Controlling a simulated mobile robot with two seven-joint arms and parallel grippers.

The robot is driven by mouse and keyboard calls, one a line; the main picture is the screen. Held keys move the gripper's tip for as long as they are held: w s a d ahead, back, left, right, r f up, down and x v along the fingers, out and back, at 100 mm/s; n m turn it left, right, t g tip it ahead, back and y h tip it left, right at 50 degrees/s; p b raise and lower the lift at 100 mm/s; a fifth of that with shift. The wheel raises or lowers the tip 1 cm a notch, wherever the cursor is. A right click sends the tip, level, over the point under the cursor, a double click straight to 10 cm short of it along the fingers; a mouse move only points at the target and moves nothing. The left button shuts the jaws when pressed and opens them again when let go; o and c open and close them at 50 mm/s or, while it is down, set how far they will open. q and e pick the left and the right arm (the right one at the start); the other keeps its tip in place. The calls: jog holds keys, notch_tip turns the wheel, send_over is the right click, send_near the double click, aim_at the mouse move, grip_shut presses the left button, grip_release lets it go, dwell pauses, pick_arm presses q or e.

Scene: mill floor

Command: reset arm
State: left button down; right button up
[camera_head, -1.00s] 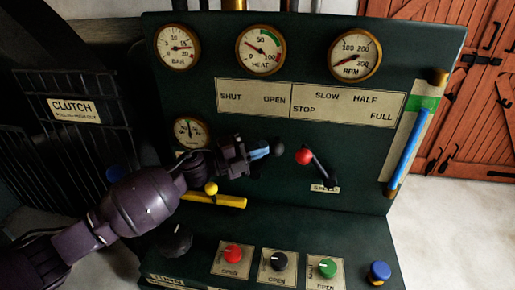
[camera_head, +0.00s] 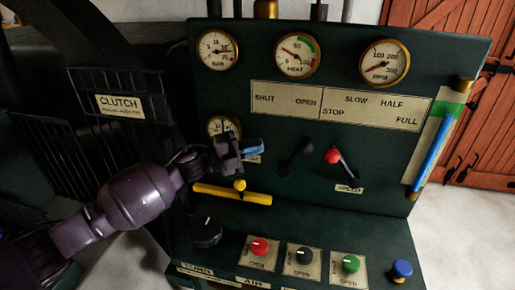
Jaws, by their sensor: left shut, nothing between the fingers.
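My left gripper (camera_head: 254,147) is shut and empty, its blue-tipped fingers in front of the dark green control panel (camera_head: 290,195). A black-knobbed lever (camera_head: 298,150) is just to the right of the fingertips, with a visible gap between them. My left arm comes in from the left, and the gripper partly covers the lower small gauge (camera_head: 222,127) and a label beside it. A yellow bar handle (camera_head: 232,195) is below the gripper. My right gripper is out of view.
A red-knobbed lever (camera_head: 333,156) is right of the black one. Red (camera_head: 259,246), black (camera_head: 304,255) and green (camera_head: 350,263) knobs and a blue button (camera_head: 401,269) sit on the lower ledge. A slatted guard with a CLUTCH plate (camera_head: 119,106) stands left.

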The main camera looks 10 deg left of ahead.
pick_arm(q)
notch_tip(320, 180, up, 3)
jog(key=w+a+n+t+y, duration=0.2)
jog(key=w+n+t+y, duration=0.1)
jog(key=n+t, duration=0.35)
jog(key=s+a+f+n+t+y, duration=0.3)
jog(key=s+a+f+n+y, duration=0.15)
jog(key=f+n+y, duration=0.5)
jog(key=s+a+f+n+g+y, duration=0.1)
jog(key=s+a+f+n+g, duration=0.1)
jog(key=s+f, duration=0.6)
jog(key=s+a+f+n+g+y, duration=0.2)
jog(key=s+a+f+n, duration=0.2)
jog(key=s, duration=0.7)
jog(key=s+a+f+n+g+y, duration=0.2)
jog(key=s+a+f+n, duration=0.1)
jog(key=s+f+n, duration=0.4)
notch_tip(320, 180, down, 5)
jog(key=shift+s+a+r, duration=0.15)
jog(key=shift+s+a, duration=0.05)
jog(key=shift+s, duration=1)
